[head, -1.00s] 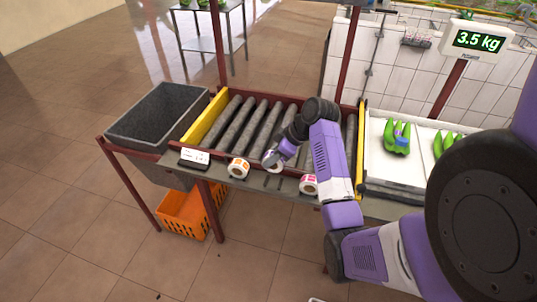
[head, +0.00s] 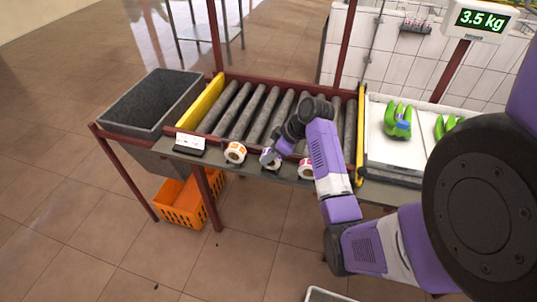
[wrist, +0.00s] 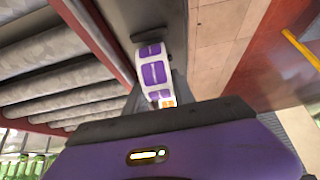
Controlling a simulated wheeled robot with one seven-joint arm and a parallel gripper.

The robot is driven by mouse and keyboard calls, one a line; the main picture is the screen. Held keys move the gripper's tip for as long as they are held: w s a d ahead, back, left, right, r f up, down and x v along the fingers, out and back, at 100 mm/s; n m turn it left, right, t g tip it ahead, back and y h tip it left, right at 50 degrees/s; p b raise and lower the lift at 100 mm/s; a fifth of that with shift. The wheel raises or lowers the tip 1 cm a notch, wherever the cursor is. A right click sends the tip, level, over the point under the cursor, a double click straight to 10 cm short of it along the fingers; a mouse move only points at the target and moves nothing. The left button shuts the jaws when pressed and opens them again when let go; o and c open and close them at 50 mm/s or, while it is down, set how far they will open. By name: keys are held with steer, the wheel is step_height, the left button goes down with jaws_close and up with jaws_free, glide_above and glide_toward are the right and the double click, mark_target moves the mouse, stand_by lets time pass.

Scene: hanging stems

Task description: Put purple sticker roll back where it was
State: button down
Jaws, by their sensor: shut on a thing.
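The purple sticker roll (wrist: 153,72) is a white ring with purple labels, seen in the wrist view between the fingers of my gripper (wrist: 157,90). In the head view, my gripper (head: 268,160) is shut on it at the grey ledge in front of the rollers. Only a small white part of the roll (head: 274,167) shows there, beside the fingers. It is between an orange sticker roll (head: 235,152) on the left and a pink sticker roll (head: 306,168) on the right. I cannot tell whether the held roll touches the ledge.
The ledge (head: 216,163) is narrow, with a label device (head: 188,142) at its left end. Rollers (head: 262,112) lie behind it. A grey bin (head: 150,103) is left, an orange crate (head: 180,204) below. A white scale tray (head: 378,140) with green bananas (head: 398,122) is right.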

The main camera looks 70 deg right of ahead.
steer(key=shift+f+b, duration=0.3)
steer(key=shift+f, duration=0.2)
steer(key=c, duration=1)
jaws_free()
steer(key=shift+o, duration=0.2)
steer(key=shift+s, duration=0.1)
steer(key=b+v, duration=0.1)
steer(key=v, duration=0.5)
steer(key=shift+r, duration=0.3)
steer(key=shift+s+r, duration=0.4)
steer(key=shift+r, duration=0.15)
